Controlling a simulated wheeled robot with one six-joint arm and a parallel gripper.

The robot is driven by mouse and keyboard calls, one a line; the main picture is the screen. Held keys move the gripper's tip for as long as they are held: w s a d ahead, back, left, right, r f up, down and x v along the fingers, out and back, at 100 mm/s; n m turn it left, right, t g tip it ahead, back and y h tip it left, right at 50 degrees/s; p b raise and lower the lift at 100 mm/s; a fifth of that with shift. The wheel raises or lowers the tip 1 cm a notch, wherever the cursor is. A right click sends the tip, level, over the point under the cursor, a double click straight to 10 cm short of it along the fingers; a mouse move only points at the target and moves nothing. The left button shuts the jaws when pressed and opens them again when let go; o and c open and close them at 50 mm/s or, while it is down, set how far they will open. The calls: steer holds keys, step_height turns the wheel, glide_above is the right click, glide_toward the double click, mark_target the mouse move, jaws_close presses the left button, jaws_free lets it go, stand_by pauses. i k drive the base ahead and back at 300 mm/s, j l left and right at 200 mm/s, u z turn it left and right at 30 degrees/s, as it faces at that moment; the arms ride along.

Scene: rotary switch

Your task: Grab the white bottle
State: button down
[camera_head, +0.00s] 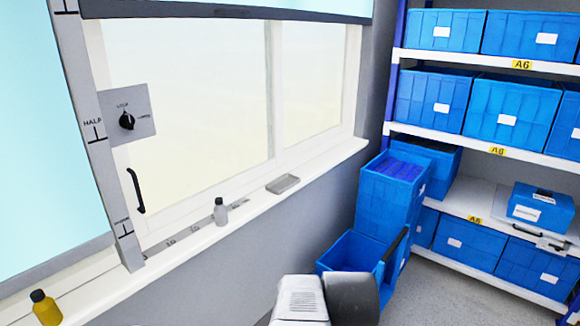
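A small light grey-white bottle (221,213) with a narrower top stands upright on the white window sill (190,243), left of the picture's middle. Nothing touches it. Parts of my arm, a white ribbed link and a dark grey rounded one, show at the bottom edge, well to the right of and below the bottle. My gripper's fingers are not in view, so I cannot see whether they are open or shut.
A yellow bottle (45,309) with a dark cap stands farther left on the sill. A shallow grey tray (283,184) lies right of the white bottle. A rotary switch (127,121) and black handle (136,191) are above. Blue bins (390,195) and shelving (470,143) stand right.

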mark_target(220, 214)
steer(key=i+j+z, duration=0.45)
steer(key=i+j, duration=0.6)
steer(key=j, duration=0.15)
